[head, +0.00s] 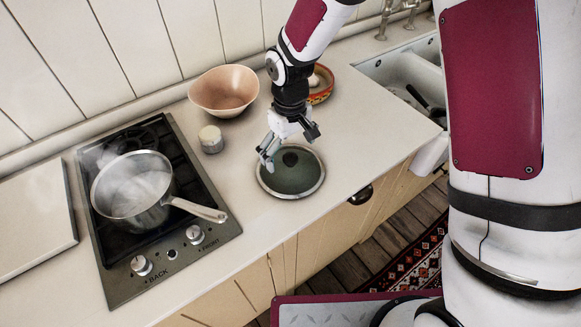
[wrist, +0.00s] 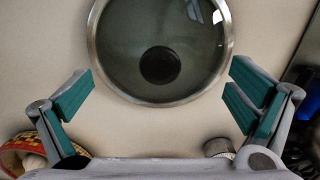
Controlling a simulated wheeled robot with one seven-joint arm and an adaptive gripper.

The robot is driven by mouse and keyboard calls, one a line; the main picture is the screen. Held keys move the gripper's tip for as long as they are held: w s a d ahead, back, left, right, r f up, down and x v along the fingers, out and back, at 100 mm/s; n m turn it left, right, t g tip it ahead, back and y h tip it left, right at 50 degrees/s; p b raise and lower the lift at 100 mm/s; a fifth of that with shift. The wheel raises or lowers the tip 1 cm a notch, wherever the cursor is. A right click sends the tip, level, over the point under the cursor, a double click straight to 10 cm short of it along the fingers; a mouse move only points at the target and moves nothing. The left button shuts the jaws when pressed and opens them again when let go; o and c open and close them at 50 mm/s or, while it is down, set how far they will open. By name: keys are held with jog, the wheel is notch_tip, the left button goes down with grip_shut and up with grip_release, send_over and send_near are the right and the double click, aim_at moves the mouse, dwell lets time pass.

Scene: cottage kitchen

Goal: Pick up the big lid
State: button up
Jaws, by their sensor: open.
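The big lid (head: 298,183) lies on the counter to the right of the stove, a round greenish glass disc with a pale metal rim and a dark round knob. In the wrist view the lid (wrist: 125,60) fills the upper middle, with its knob between the lines of my fingers. My gripper (head: 270,152) is open and empty, at the lid's back left edge in the head view. In the wrist view the teal finger pads of my gripper (wrist: 160,95) are spread wide on both sides of the lid's near rim. I cannot tell the exact height above it.
A steel saucepan (head: 133,190) stands on the stove (head: 112,270) at left. A small jar (head: 211,139), a pinkish bowl (head: 224,92) and a patterned bowl (head: 322,86) stand behind the lid. The sink (head: 397,70) is at right. Counter right of the lid is clear.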

jog(key=shift+s+f, duration=0.1)
jog(key=shift+f, duration=1.35)
